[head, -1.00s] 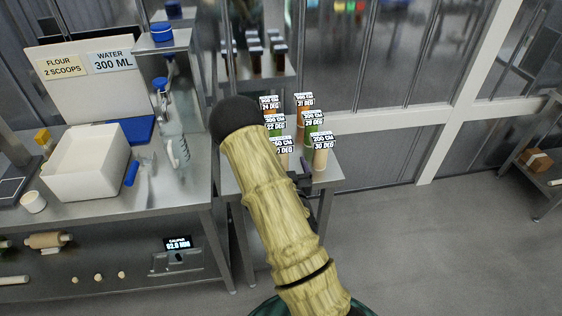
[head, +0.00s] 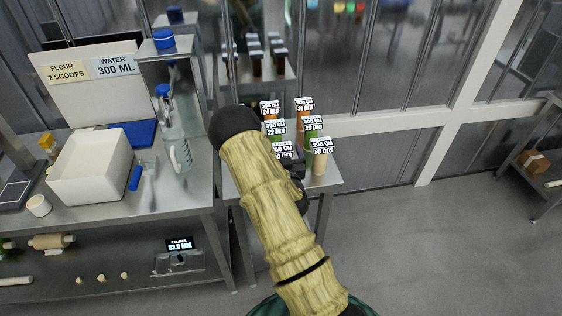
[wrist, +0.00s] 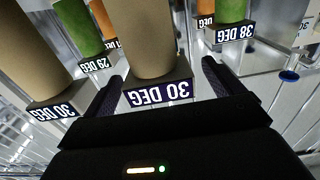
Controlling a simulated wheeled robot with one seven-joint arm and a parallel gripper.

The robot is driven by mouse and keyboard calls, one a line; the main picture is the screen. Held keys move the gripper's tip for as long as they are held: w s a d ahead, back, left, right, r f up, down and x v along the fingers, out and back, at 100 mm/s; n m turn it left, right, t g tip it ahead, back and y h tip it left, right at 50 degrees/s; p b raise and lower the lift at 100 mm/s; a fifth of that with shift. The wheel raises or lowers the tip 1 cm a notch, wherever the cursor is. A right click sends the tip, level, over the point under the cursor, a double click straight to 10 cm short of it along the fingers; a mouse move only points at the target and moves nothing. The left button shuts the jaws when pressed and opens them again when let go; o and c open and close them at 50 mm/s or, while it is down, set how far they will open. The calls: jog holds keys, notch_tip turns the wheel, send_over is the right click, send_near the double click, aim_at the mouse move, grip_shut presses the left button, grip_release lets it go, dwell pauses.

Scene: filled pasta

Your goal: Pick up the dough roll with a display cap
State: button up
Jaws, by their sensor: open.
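Several upright dough rolls with black-and-white display caps stand in two rows on a small metal table; colours are tan, green and orange. In the wrist view, my open gripper (wrist: 160,90) has one finger on each side of a tan dough roll (wrist: 150,40) and its cap (wrist: 158,92), which reads 30 DEG. I cannot tell whether the fingers touch it. A second tan roll (wrist: 28,50), cap also 30 DEG, is left of the left finger. In the head view, a tan roll (head: 319,165) stands at the front right; my arm partly hides the gripper (head: 291,158) and the front-left roll.
Neighbouring green rolls (wrist: 78,28) (wrist: 230,10) stand close behind. The small table's front edge (head: 325,186) is near the rolls. Left is a bench with a white bin (head: 88,168) and a bottle (head: 176,150).

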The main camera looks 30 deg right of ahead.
jog(key=x, duration=0.3)
jog(key=shift+d+p, duration=0.1)
jog(key=shift+p, duration=0.25)
jog(key=c, duration=1.5)
